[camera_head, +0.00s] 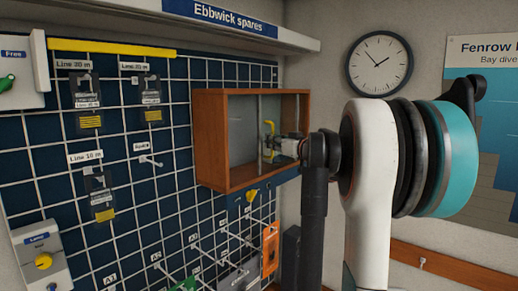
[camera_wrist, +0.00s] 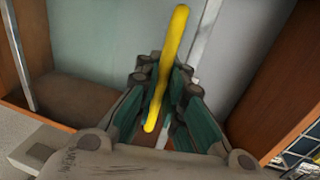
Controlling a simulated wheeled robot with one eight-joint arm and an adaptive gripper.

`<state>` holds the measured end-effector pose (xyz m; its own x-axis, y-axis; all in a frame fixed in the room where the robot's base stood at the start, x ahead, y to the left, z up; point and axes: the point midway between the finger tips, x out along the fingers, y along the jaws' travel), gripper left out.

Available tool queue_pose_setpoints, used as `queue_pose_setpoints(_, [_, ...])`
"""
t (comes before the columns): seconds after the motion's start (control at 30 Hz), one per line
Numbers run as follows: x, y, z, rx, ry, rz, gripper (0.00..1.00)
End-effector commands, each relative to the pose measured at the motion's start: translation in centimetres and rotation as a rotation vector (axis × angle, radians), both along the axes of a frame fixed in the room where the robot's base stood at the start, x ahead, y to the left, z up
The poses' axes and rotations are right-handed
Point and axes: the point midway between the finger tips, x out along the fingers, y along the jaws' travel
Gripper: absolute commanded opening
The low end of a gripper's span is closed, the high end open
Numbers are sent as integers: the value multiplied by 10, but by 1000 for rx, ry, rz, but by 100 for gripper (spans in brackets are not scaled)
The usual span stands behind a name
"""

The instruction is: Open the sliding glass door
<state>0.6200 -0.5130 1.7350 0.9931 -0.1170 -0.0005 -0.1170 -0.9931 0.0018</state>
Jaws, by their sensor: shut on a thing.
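A wooden wall cabinet (camera_head: 209,140) has a glass front with pale upright metal strips. The glass door (camera_head: 243,125) shows as a grey-green pane in its front. A yellow bar handle (camera_head: 270,128) stands upright toward the right of the cabinet front. In the wrist view the handle (camera_wrist: 178,35) runs slantwise between the fingers. My gripper (camera_head: 275,147) is at the handle and shut on it; its fingers also show in the wrist view (camera_wrist: 166,82). A pale metal strip (camera_wrist: 207,35) runs just right of the handle there. I cannot tell how far the door stands open.
A blue grid board (camera_head: 130,200) with hanging packets, hooks and tools lies left of and below the cabinet. A shelf (camera_head: 220,22) labelled "Ebbwick spares" juts out above. A clock (camera_head: 380,64) and a poster (camera_head: 490,110) are on the right wall.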

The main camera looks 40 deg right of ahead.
Motion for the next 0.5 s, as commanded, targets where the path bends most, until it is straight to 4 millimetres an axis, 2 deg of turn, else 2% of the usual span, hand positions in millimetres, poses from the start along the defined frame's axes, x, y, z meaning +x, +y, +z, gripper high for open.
queue_pose_setpoints(0.03, [-1,-9,-2,-1,1,-4,0])
queue_pose_setpoints(0.2, [0,-22,-1,-1,2,-3,0])
queue_pose_setpoints(0.5, [0,-25,-1,-2,2,-3,0])
